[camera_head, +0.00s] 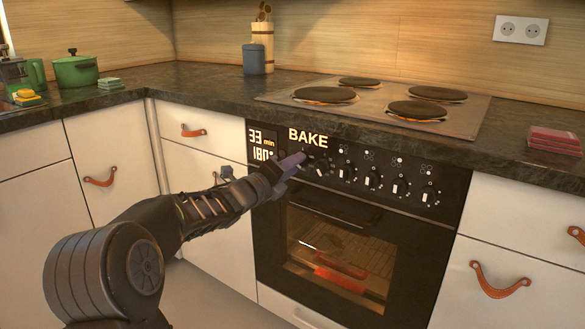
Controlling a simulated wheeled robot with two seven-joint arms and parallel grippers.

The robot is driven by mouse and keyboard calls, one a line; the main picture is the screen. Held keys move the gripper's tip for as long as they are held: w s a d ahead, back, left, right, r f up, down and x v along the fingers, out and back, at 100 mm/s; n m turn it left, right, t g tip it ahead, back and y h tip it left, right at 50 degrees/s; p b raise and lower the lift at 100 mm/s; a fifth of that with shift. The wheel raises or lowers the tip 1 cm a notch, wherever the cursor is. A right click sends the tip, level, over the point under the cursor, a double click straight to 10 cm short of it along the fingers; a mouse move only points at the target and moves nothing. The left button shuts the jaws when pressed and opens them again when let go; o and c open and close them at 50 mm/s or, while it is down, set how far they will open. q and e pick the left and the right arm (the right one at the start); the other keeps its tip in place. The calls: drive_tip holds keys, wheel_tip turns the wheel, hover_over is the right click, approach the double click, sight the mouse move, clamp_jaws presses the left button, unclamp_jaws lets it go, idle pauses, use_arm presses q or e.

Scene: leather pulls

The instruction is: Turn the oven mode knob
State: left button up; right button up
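The oven (350,225) is built in under the counter, with a black control panel. The panel display reads "BAKE" (307,138), "33 min" and 180. A row of several knobs runs along the panel; one knob (321,167) shows just right of my gripper. Which knob sets the mode is not clear. My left gripper (291,162) reaches in from the left, with its purplish fingertips at the panel's left part, below "BAKE". The fingers hide the panel behind them; I cannot tell whether they touch or grip a knob. My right gripper is not in view.
The oven door handle (333,207) is below the panel. The hob (380,105) has several round plates. Leather pulls (499,282) stick out from the white cabinet fronts on both sides. A green pot (76,72) and red stack (555,139) sit on the counter.

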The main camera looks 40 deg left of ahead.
use_arm(q)
drive_tip(key=shift+c, duration=0.4)
clamp_jaws()
